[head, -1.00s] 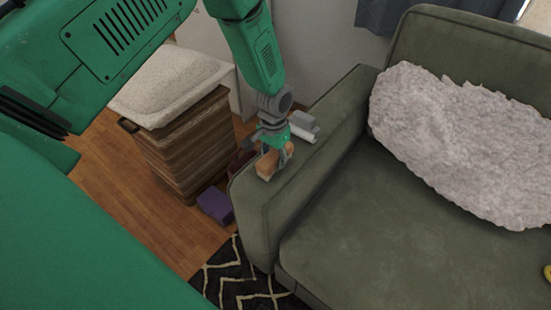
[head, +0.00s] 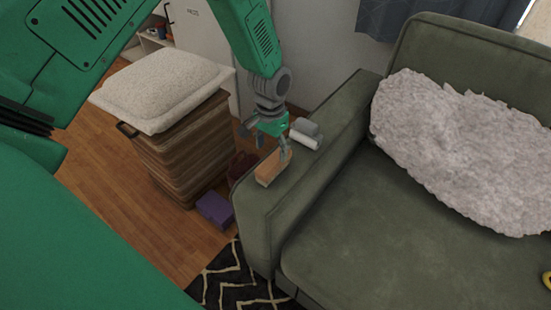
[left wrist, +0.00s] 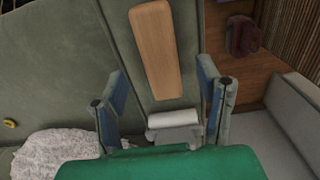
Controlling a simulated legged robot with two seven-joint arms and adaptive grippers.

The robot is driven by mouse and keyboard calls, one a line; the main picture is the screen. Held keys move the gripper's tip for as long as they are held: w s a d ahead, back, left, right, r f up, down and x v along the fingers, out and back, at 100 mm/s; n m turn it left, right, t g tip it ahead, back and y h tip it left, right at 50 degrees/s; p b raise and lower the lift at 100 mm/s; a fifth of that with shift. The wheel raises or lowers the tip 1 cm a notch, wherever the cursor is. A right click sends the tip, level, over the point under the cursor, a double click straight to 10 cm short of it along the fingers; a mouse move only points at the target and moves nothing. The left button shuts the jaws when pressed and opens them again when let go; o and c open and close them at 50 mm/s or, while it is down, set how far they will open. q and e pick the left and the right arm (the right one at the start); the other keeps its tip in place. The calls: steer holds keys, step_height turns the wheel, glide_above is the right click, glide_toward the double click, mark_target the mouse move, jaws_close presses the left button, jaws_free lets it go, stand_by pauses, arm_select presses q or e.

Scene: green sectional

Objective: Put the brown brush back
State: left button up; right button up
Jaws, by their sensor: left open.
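The brown brush (head: 272,167) is a wooden block lying flat along the top of the green sofa's left armrest (head: 300,187). It also shows in the left wrist view (left wrist: 155,48), its wooden face up and any bristles hidden. My left gripper (head: 272,147) is open and empty above the armrest, at the far end of the brush. In the left wrist view its two fingers (left wrist: 163,102) are spread wide, and the brush lies beyond the tips. My right gripper is not in view.
A white and grey roller-like item (head: 305,135) lies on the armrest behind my gripper. A wicker basket (head: 185,150) with a pale cushion (head: 162,88) stands left. A purple box (head: 215,208) is on the floor. A fluffy pillow (head: 455,150) rests on the sofa.

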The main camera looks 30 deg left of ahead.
mark_target(276, 163)
arm_select(q)
step_height(276, 163, up, 6)
steer(key=d, duration=0.2)
steer(key=s+f, duration=0.3)
steer(key=s, duration=0.1)
steer(key=s+d+f, duration=0.1)
steer(key=s+f, duration=0.7)
steer(key=shift+s+d+p, duration=0.1)
steer(key=shift+d+p, duration=0.05)
steer(key=shift+p, duration=0.15)
steer(key=s+f, duration=0.3)
steer(key=s, duration=1.4)
steer(key=shift+s+d+t, duration=0.15)
steer(key=shift+d+t, duration=0.1)
steer(key=shift+t, duration=0.05)
steer(key=shift+d+f, duration=0.1)
